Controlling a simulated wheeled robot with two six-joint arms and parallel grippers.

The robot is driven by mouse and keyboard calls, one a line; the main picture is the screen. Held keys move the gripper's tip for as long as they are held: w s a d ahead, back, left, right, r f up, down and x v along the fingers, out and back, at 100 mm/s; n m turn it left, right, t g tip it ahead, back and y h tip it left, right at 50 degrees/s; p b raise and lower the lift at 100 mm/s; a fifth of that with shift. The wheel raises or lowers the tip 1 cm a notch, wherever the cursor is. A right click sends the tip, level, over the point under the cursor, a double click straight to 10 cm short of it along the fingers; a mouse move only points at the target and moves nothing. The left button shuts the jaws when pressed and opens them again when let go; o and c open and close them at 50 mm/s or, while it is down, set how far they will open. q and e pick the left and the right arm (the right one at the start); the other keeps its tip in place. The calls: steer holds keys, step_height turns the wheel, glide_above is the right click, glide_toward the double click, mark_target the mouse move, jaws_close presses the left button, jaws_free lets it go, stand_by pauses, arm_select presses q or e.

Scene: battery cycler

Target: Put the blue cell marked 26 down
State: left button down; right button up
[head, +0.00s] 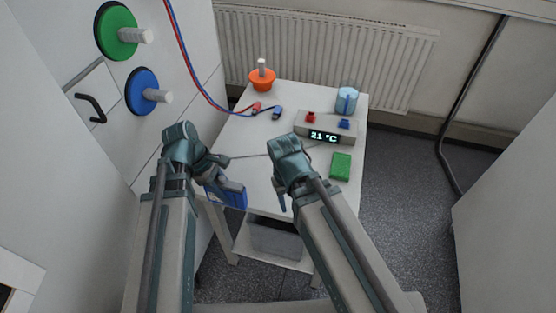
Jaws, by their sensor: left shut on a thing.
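The blue cell (228,195) is a flat blue block, tilted, at the front left edge of the white table. My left gripper (211,180) is shut on it, holding it at its upper left end. I cannot read a number on the cell from here. I cannot tell whether the cell touches the table. My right gripper (281,196) hangs to the right of the cell, near the table's front edge. Its fingers are mostly hidden by its own wrist, so its opening is not clear.
The white table (237,141) carries a cycler box (327,128) reading 21 °C, a green cell (340,167), a blue mug (346,100), an orange holder (262,81), and red and blue clips (265,110). A grey bin (275,238) sits on the lower shelf. The table's left middle is clear.

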arm_select(q)
steer(key=w+d, duration=0.2)
steer(key=d, duration=0.1)
steer(key=w+d, duration=0.2)
steer(key=d, duration=0.2)
steer(key=w+d+f+b, duration=0.1)
steer(key=w+d, duration=0.1)
steer(key=d, duration=0.1)
steer(key=shift+w+d, duration=0.2)
steer(key=shift+d, duration=0.2)
arm_select(e)
steer(key=shift+f, duration=0.6)
arm_select(q)
steer(key=shift+w+d+f, duration=0.1)
steer(key=shift+w+d, duration=0.2)
steer(key=shift+d, duration=0.1)
step_height(320, 180, down, 4)
steer(key=b, duration=0.3)
steer(key=shift+d+r+b, duration=0.15)
steer(key=shift+r+b, duration=0.05)
steer(key=shift+b, duration=0.15)
arm_select(e)
step_height(320, 180, down, 4)
steer(key=shift+r, duration=0.2)
